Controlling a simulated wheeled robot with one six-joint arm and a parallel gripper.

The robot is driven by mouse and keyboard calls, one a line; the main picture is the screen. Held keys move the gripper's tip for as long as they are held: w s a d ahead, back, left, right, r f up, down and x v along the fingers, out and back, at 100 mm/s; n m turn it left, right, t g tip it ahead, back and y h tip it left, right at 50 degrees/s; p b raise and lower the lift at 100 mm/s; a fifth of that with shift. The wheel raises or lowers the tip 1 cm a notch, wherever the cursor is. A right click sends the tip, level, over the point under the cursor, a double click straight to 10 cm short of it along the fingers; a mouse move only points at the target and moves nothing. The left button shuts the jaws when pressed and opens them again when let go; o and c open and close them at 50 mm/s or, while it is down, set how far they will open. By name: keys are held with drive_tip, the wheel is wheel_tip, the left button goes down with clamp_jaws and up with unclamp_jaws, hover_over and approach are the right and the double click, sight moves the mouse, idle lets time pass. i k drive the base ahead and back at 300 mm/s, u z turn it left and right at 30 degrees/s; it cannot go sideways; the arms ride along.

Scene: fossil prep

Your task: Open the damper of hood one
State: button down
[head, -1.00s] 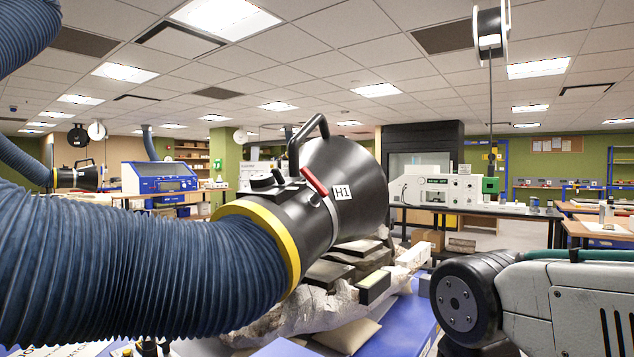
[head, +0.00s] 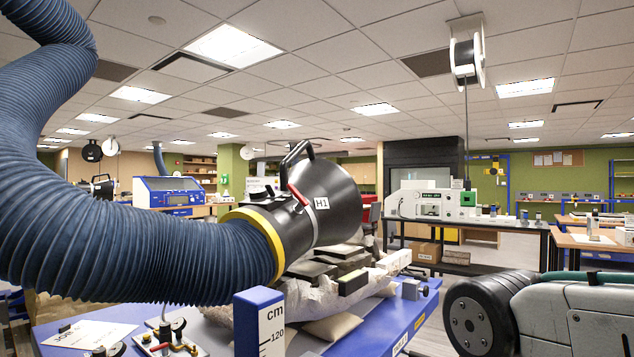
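Hood one (head: 325,190) is a black cone-shaped extraction hood labelled H1, in the left middle of the head view. A yellow collar (head: 268,240) joins it to a thick blue ribbed hose. The damper's red lever (head: 298,194) sits on the hood's neck and slants across it, beside the H1 label. A black carrying handle (head: 297,152) arches above. The damper plate inside is hidden. My arm shows at the lower right, well apart from the hood; my gripper is not in view.
Below the hood, a pale jacketed fossil block (head: 305,300) lies on a blue table (head: 350,338). A blue and white scale post (head: 259,322) marked cm stands in front. The blue hose (head: 150,255) fills the left. A bench with instruments (head: 480,223) stands behind.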

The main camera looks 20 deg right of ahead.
sight(302, 203)
drive_tip(key=k, duration=0.3)
drive_tip(key=z, duration=1.65)
drive_tip(key=i, duration=2.8)
drive_tip(key=u, duration=2.35)
